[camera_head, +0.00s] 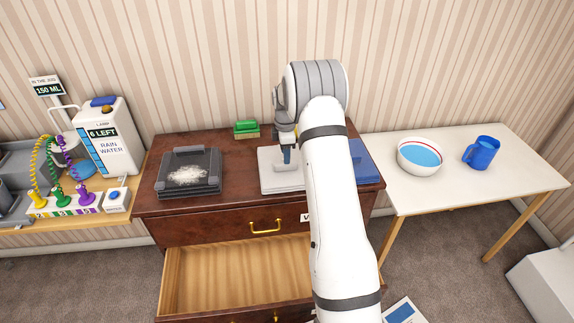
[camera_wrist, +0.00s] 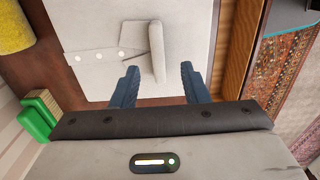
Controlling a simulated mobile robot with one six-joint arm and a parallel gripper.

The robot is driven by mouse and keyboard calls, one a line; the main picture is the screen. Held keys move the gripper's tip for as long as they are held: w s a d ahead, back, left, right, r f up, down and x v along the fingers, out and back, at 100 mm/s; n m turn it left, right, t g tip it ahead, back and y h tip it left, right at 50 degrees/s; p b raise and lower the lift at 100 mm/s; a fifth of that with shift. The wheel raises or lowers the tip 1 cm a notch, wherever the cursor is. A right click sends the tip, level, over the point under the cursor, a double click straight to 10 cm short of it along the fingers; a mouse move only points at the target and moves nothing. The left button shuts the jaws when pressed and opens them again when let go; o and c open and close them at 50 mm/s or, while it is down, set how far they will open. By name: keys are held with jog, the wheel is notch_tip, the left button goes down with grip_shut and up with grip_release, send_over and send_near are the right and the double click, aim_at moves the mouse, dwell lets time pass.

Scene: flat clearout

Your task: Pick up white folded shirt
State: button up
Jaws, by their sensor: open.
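The white folded shirt (camera_head: 268,182) lies flat on the brown dresser top (camera_head: 235,165), partly hidden behind my arm in the head view. In the wrist view the shirt (camera_wrist: 90,20) shows a row of buttons and a raised collar-like ridge (camera_wrist: 157,45). My gripper (camera_head: 287,158) is over the shirt, pointing down. In the wrist view my gripper (camera_wrist: 158,78) is open, with its two blue-grey fingers apart and the near end of the ridge between them. Nothing is held. I cannot tell whether the fingertips touch the shirt.
A blue folded item (camera_head: 363,160) lies right, partly behind my arm. A green-topped block (camera_head: 246,128) stands at the back. The drawer (camera_head: 235,280) below is open and looks empty.

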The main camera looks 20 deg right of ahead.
notch_tip(320, 180, down, 6)
jog(key=shift+r+p, duration=0.15)
jog(key=shift+p, duration=1.1)
jog(key=shift+c, duration=0.3)
grip_shut()
